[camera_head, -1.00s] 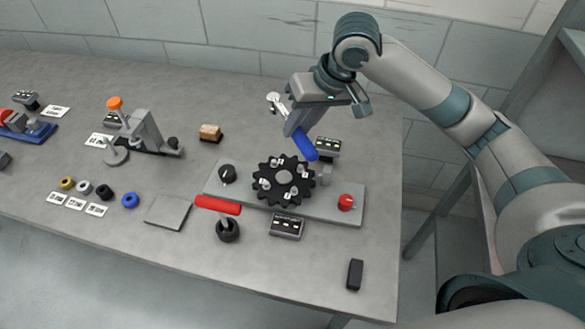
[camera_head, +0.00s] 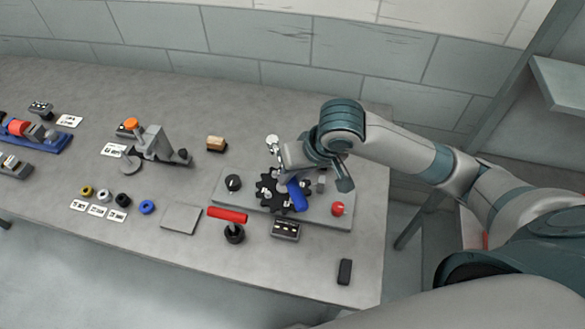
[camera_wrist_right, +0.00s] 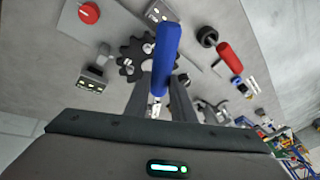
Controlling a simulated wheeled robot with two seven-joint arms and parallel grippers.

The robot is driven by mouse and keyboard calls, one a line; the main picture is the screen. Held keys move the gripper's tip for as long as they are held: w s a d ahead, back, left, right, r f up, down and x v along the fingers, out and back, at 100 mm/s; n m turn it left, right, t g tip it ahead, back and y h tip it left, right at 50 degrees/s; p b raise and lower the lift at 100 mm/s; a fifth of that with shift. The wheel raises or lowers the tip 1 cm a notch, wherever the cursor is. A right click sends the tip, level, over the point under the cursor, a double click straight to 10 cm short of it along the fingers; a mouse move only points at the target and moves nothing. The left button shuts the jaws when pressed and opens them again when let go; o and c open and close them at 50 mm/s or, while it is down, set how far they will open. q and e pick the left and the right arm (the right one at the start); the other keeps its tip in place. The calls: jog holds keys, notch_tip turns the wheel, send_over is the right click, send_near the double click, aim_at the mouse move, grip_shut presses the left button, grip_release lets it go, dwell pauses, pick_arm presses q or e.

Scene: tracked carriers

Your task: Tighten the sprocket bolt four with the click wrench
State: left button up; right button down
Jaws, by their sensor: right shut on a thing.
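My right gripper (camera_head: 288,178) is shut on the click wrench, with its blue handle (camera_head: 298,196) sticking out towards the front and its silver head (camera_head: 273,140) out at the back. The right wrist view shows the blue handle (camera_wrist_right: 167,58) between the fingers (camera_wrist_right: 160,100); the wrench head is hidden there. The black sprocket (camera_head: 268,196) lies on a grey plate (camera_head: 325,215), just below the wrench. The handle and gripper cover part of it. The sprocket also shows in the right wrist view (camera_wrist_right: 132,68), with some bolts visible; I cannot read which is four. My left gripper is out of view.
The plate carries a black knob (camera_head: 233,183) and a red knob (camera_head: 338,209). A small dark box (camera_head: 285,230) and a black block (camera_head: 344,271) lie nearby. Coloured rings and a grey bracket (camera_head: 155,144) are further left.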

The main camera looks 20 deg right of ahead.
aim_at(298, 192)
jog(key=s+p, duration=0.1)
jog(key=s+a+r+p, duration=0.1)
jog(key=s, duration=0.1)
jog(key=shift+s+a+r, duration=0.1)
jog(key=shift+a+r, duration=0.05)
jog(key=shift+a, duration=0.05)
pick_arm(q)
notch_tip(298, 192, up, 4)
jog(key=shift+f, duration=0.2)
pick_arm(e)
jog(key=shift+f, duration=1.9)
jog(key=shift+d+f, duration=0.2)
jog(key=shift+d, duration=0.05)
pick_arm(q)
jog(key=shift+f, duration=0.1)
pick_arm(e)
jog(key=shift+w+d+n+g+y, duration=0.35)
jog(key=shift+w+d+n+g, duration=0.5)
jog(key=shift+d+n, duration=0.95)
jog(key=shift+w+d+n+g+y, duration=0.3)
jog(key=shift+w+d+n+g, duration=0.2)
jog(key=shift+w+d+n, duration=1.1)
jog(key=shift+w+d+n+g+y, duration=0.35)
jog(key=shift+w+d+n+g, duration=0.35)
jog(key=shift+d+n, duration=1.35)
jog(key=shift+a, duration=0.2)
